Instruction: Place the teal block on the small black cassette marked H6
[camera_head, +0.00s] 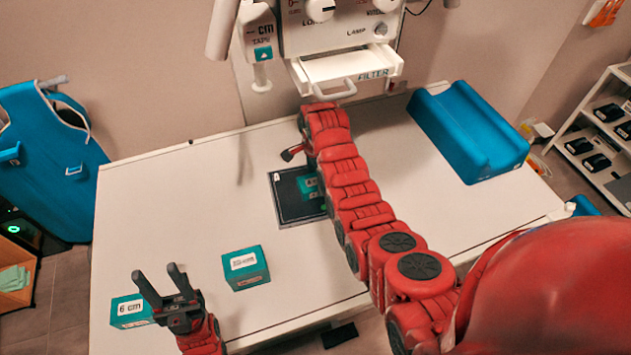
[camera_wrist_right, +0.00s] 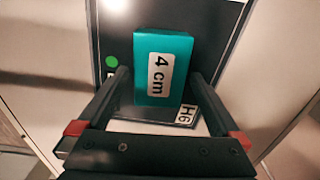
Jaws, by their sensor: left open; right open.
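A teal block marked "4 cm" (camera_wrist_right: 163,55) appears to rest on a flat black cassette (camera_wrist_right: 113,28). The cassette's H6 label (camera_wrist_right: 186,115) shows beside the block's near end. My open right gripper (camera_wrist_right: 160,77) has one finger on each side of the block, with visible gaps and no clear contact. In the head view, the cassette (camera_head: 287,205) lies on the white table, and the teal block (camera_head: 307,184) on it is partly hidden by my right arm. My left gripper (camera_head: 156,272) is open and empty above the table's front left.
A teal "6 cm" block (camera_head: 128,311) is beside my left gripper; another teal block (camera_head: 245,268) sits to its right. A blue trough-shaped cushion (camera_head: 468,132) lies at the table's (camera_head: 180,215) back right. A white machine (camera_head: 345,67) stands behind. The left middle is clear.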

